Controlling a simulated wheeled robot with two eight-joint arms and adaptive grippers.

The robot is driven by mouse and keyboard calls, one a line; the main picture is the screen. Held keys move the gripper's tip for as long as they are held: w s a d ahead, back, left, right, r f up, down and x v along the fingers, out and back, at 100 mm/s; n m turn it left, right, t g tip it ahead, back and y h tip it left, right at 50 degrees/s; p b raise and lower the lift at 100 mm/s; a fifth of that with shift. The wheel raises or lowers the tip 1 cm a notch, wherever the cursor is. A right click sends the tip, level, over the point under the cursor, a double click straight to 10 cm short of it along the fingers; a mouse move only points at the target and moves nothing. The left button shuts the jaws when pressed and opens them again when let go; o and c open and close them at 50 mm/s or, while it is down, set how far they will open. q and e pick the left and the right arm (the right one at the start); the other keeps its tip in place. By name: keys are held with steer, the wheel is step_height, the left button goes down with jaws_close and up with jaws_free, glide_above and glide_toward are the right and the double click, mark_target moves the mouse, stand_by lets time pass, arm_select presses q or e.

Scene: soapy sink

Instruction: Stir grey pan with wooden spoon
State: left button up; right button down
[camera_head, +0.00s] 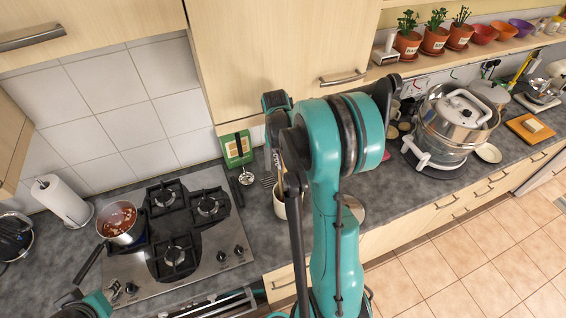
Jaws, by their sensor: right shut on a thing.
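My right arm comes up through the middle of the view and bends over the counter. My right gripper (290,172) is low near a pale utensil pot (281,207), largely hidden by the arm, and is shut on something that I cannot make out. I cannot pick out the wooden spoon. Part of my left arm shows at the bottom left; its gripper cannot be made out.
The steel hob (205,278) has black grates and front knobs. A paper towel roll (62,203) stands left of the pan. A ladle (246,177) and a slotted turner (268,181) are near the pot. Cupboards overhang the counter.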

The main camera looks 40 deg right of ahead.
steer(key=shift+r+p, duration=1.5)
steer(key=shift+r, duration=1.3)
steer(key=s+a+r+p, duration=0.1)
steer(key=s+a, duration=0.1)
steer(key=s, duration=0.5)
steer(key=s+a+r+p, duration=0.1)
steer(key=s+a, duration=0.2)
steer(key=s, duration=0.5)
steer(key=shift+s, duration=0.2)
steer(key=shift+w, duration=0.1)
stand_by(0.8)
